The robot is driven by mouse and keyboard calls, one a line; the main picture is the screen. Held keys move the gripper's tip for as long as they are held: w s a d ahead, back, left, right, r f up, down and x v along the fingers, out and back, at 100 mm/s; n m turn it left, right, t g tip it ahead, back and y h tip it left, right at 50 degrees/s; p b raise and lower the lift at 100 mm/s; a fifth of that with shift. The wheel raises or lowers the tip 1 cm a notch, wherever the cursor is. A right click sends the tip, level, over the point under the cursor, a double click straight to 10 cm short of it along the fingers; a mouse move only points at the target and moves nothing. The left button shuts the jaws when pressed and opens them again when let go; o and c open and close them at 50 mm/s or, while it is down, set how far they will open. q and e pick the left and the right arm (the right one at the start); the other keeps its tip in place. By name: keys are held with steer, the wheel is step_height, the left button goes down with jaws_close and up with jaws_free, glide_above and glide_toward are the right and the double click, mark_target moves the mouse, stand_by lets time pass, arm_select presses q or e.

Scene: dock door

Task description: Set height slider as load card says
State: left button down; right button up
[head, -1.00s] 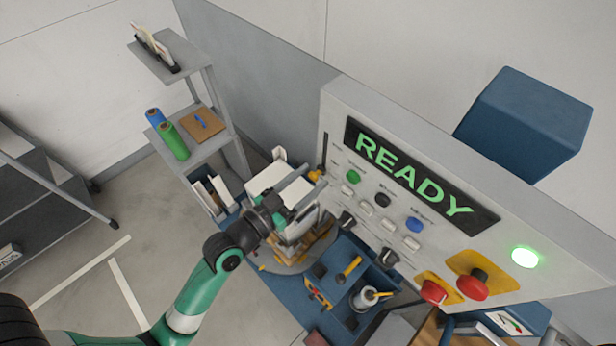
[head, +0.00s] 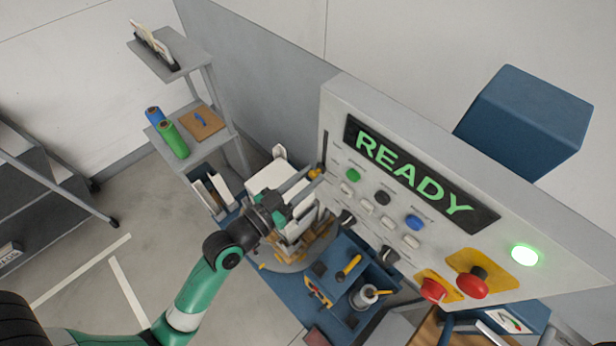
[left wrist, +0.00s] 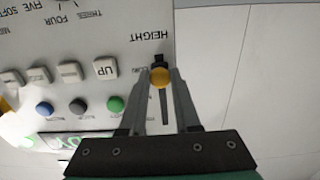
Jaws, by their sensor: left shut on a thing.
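The height slider's round yellow knob (head: 314,174) sits at the lower left of the control panel (head: 335,100) in the head view. In the upside-down left wrist view, the knob (left wrist: 160,76) is at the end of its dark slot (left wrist: 164,108) nearest the HEIGHT label (left wrist: 150,36). My left gripper (head: 308,178) reaches it from the left. Its two fingers (left wrist: 159,73) are shut on the knob, one on each side. Small lettering beside the slot is partly hidden by a finger. I cannot identify or read a load card. My right gripper is not in view.
The panel's display (head: 415,180) reads READY, with a green lamp (head: 524,256) lit. Coloured buttons, dark dials and red knobs are right of the slider. A blue bench tray (head: 350,318) with tools lies below. A grey shelf (head: 165,60) stands at the back left.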

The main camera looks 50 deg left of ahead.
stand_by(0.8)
arm_select(q)
steer(key=p, duration=0.9)
glide_toward(326, 136)
steer(key=w, duration=0.5)
steer(key=shift+w+a+r, duration=0.1)
steer(key=shift+a, duration=0.1)
steer(key=c, duration=0.6)
jaws_free()
steer(key=s+d+b, duration=0.1)
steer(key=s, duration=1)
steer(key=shift+s, duration=0.35)
